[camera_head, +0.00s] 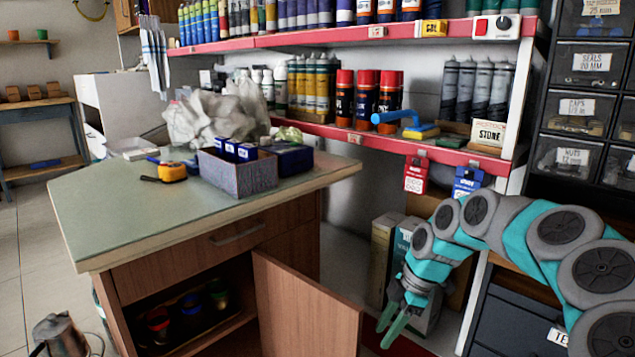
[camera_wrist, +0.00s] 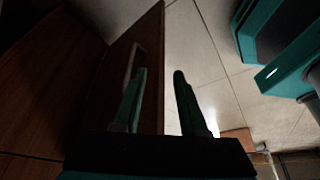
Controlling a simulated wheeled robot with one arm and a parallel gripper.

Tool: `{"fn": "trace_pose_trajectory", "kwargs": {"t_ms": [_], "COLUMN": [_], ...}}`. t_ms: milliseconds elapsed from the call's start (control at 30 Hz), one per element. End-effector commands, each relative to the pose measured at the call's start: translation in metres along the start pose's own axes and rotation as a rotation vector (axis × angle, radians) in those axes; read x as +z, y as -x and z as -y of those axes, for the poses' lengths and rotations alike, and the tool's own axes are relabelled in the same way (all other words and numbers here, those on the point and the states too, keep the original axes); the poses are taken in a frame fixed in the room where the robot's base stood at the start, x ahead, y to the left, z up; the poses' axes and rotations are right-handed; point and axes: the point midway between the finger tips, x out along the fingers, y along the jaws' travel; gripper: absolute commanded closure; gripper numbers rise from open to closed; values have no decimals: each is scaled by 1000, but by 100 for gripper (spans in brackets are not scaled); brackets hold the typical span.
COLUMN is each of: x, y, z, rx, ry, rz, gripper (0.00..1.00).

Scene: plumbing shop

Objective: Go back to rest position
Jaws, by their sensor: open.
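My gripper (camera_head: 391,325) hangs low at the right of the head view, pointing down, with its green fingers apart and nothing between them. It is right of the open cabinet door (camera_head: 305,305). My teal and grey arm reaches in from the right edge.
The workbench (camera_head: 110,215) has its lower cabinet open, with several small cans (camera_head: 190,303) inside. A grey box (camera_head: 240,172) and a yellow tape measure (camera_head: 172,172) lie on top. Shelves (camera_head: 330,131) stand behind, and drawer units (camera_head: 515,310) stand close behind my arm.

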Motion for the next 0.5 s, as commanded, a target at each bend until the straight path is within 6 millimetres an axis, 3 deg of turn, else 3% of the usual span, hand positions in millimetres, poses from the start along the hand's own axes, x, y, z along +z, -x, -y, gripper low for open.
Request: {"fn": "trace_pose_trajectory", "kwargs": {"t_ms": [267, 500], "x": [-33, -68], "y": [26, 55], "z": [25, 68], "rx": [0, 1], "ry": [-83, -238], "rz": [21, 69], "gripper": [58, 58]}}
